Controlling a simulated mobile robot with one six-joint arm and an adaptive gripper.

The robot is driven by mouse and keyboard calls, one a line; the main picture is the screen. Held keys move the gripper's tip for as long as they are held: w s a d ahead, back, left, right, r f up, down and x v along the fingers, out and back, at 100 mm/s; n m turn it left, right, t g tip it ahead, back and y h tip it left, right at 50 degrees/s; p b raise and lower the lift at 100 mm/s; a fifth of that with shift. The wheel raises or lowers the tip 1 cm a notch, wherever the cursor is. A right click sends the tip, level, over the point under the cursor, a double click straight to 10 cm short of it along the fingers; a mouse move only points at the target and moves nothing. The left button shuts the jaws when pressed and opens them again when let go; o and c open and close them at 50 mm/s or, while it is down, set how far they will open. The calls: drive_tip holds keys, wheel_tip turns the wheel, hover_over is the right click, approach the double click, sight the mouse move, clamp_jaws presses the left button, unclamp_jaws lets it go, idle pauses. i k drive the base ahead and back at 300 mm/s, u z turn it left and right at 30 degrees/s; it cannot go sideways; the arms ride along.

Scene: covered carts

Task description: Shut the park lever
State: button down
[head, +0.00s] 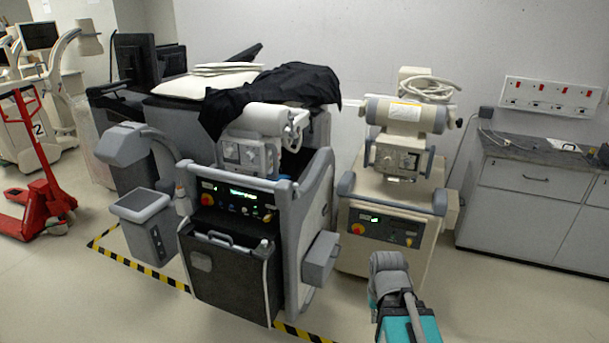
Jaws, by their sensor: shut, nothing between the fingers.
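I cannot pick out a park lever for certain; it is too small to tell or hidden. Two medical carts stand ahead. The dark grey cart (202,265) is at centre-left, with a lit panel (240,196) and a red knob on its front. The beige cart (385,255) is to its right, with a lit panel, a red knob and blue-grey side handles (440,201). Part of my arm, grey above a teal section, shows at the lower right in front of the beige cart. My gripper's fingers cannot be seen.
A black cloth (285,88) drapes over equipment behind the dark cart. Yellow-black floor tape (150,270) runs around that cart. A red pallet jack (35,195) stands at far left. Grey cabinets (525,200) line the right wall. The right floor (500,300) is clear.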

sight(295, 185)
drive_tip(key=z, duration=0.1)
drive_tip(key=i, duration=0.85)
drive_tip(key=u, duration=0.1)
